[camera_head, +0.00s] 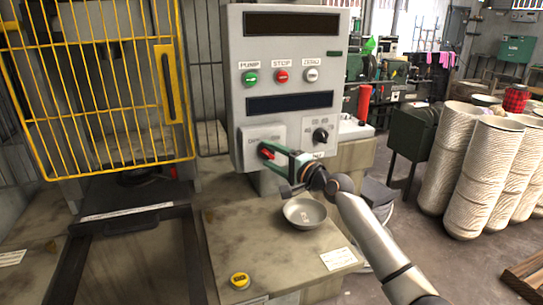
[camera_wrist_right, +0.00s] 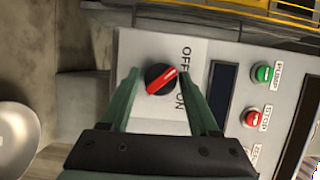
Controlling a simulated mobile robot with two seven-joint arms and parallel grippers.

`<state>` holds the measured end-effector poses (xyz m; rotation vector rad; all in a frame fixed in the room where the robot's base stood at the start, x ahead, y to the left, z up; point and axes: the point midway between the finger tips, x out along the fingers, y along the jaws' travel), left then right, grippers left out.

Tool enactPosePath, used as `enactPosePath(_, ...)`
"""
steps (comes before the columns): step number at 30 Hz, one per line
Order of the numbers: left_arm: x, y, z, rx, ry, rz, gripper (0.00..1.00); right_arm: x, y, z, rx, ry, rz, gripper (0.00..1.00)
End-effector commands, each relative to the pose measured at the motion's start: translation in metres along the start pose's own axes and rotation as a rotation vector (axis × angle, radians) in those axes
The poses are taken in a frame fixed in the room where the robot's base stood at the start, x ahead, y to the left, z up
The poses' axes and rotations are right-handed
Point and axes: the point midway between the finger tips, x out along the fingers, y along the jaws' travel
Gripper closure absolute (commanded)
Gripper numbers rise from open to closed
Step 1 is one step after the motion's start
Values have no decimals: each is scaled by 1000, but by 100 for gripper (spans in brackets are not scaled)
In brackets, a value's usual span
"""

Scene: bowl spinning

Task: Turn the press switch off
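The switch (camera_head: 267,151) is a red rotary handle on a black round base at the lower left of the grey control panel (camera_head: 290,120). In the right wrist view the switch (camera_wrist_right: 161,79) is near the centre, its red bar slanted, beside printed OFF and ON labels. I cannot tell which label the bar marks. My right gripper (camera_head: 280,159) is in front of it. In the right wrist view the gripper (camera_wrist_right: 163,68) is open, with a green finger on each side of the switch and visible gaps between. My left gripper is not in view.
A black knob (camera_head: 320,135) sits right of the switch. Green and red buttons (camera_head: 281,76) are above. A metal bowl (camera_head: 304,213) and yellow button (camera_head: 239,280) are on the worktop below. A yellow cage door (camera_head: 100,90) stands left.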

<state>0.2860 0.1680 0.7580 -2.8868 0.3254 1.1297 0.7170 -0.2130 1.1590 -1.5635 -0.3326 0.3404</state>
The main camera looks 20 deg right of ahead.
Motion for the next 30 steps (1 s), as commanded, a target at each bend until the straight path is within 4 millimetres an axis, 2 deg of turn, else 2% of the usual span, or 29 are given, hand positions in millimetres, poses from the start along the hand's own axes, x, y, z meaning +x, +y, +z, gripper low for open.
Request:
enactPosePath(1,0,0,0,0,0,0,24,0,0,0,1,0,0,32)
enactPosePath(5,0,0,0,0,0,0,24,0,0,0,2,0,-1,17)
enactPosePath(13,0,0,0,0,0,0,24,-1,-1,0,3,1,-3,16)
enactPosePath(17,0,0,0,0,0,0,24,-7,-1,-1,3,1,-3,16)
enactPosePath(22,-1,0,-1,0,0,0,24,-29,0,0,1,1,-1,16)
enactPosePath(30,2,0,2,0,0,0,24,-78,2,0,0,1,0,16)
